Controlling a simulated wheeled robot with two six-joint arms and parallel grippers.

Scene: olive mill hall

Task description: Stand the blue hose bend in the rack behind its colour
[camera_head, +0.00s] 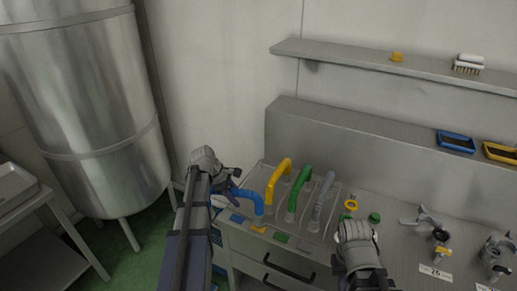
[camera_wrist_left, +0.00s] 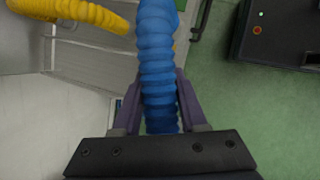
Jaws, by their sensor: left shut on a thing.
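My left gripper (camera_head: 229,188) is shut on the ribbed blue hose bend (camera_head: 250,196). In the left wrist view the blue bend (camera_wrist_left: 156,50) runs between the two fingers (camera_wrist_left: 160,110). Its free end curves down over the left side of the rack (camera_head: 262,180), near the blue plate (camera_head: 237,217); I cannot tell whether it touches. Yellow (camera_head: 276,176), green (camera_head: 299,186) and grey (camera_head: 322,196) bends stand in the rack, left to right. Yellow (camera_head: 258,228) and green (camera_head: 281,237) plates lie in front. My right gripper (camera_head: 358,250) is right of the rack; its fingers are unclear.
The rack stands on a steel bench with drawers (camera_head: 275,264). A yellow ring (camera_head: 350,204), a green cap (camera_head: 374,217) and metal fittings (camera_head: 430,222) lie to the right. A shelf (camera_head: 350,56) runs above. A steel tank (camera_head: 90,110) stands left, with green floor between.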

